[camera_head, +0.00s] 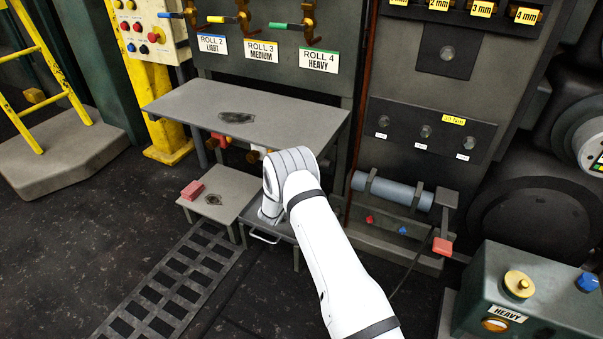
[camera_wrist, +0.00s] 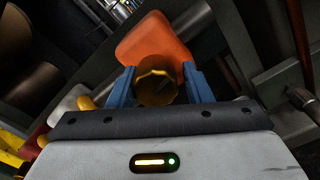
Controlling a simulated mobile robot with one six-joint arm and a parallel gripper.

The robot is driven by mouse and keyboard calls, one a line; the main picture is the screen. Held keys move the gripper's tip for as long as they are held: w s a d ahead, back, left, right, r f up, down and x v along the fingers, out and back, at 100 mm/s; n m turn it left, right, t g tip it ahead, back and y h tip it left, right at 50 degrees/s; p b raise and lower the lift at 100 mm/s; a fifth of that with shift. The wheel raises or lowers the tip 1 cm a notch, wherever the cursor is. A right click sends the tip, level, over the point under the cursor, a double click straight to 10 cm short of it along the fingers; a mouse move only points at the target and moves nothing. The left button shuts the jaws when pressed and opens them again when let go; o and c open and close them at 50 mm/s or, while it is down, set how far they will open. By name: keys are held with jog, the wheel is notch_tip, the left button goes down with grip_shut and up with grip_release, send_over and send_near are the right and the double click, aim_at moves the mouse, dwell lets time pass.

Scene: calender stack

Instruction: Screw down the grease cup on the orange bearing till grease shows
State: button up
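The orange bearing (camera_wrist: 156,40) shows in the wrist view, ahead of my gripper. A dark brass grease cup (camera_wrist: 158,92) with a bright yellow wavy rim stands out from its near side. My gripper (camera_wrist: 158,80) has its two blue fingers on either side of the cup, very close to it. I cannot tell whether both fingers touch the cup. No grease can be made out on the bearing. In the head view my white arm reaches under the grey table, and my gripper, the bearing and the cup are hidden there.
A low stand (camera_head: 232,186) with a pink block (camera_head: 192,190) is to the left. A blue-grey roll (camera_head: 392,190) lies in a rack to the right. A yellow part (camera_wrist: 85,103) is left of my gripper.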

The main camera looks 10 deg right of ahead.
jog(key=o, duration=0.3)
jog(key=shift+r, duration=0.1)
jog(key=shift+a, duration=0.1)
jog(key=shift+s+a, duration=0.2)
jog(key=p+v, duration=0.2)
jog(key=v, duration=0.5)
jog(key=shift+p, duration=0.4)
jog(key=shift+s, duration=0.1)
